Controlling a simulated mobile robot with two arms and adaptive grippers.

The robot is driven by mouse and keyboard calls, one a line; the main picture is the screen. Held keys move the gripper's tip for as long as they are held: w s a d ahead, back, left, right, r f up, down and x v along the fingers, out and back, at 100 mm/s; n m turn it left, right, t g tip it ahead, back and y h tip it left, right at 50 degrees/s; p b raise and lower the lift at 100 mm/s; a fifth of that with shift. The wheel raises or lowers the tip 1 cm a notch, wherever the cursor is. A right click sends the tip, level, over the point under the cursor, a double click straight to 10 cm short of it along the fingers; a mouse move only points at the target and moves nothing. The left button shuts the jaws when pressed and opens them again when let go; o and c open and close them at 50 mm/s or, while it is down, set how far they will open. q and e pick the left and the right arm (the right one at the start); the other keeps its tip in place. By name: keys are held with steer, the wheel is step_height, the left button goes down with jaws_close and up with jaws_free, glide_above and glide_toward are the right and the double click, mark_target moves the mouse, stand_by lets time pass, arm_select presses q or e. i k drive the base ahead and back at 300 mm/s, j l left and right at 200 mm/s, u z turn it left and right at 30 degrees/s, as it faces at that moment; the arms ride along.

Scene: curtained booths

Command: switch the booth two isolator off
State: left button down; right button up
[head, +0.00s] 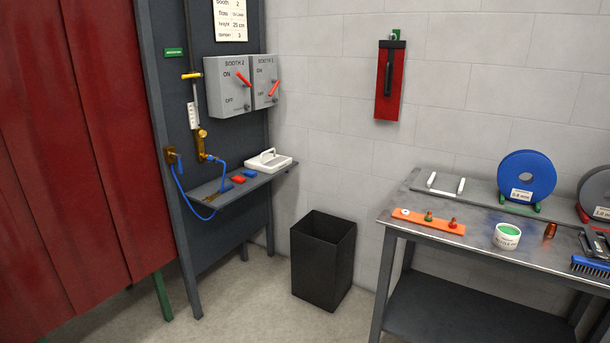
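Two grey isolator boxes are fixed side by side on the dark booth panel. The left isolator box (222,88) reads BOOTH 2, with ON above OFF. Its red handle (243,79) slants up to the left, its upper end near ON. The right isolator box (259,71) has a similar label, its number too small to read surely. Its red handle (273,88) slants the other way, upper end to the right; I cannot tell its setting. A small dark knob sits low on each box. Neither of my grippers is in view.
Below the boxes, a grey shelf (224,190) juts out with a white tray-like item (269,161); a blue hose (178,188) loops beside it. A black bin (323,259) stands on the floor. A workbench (478,237) is at right, a red curtain (70,150) at left.

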mark_target(246, 85)
steer(key=i, duration=2.8)
steer(key=z, duration=0.25)
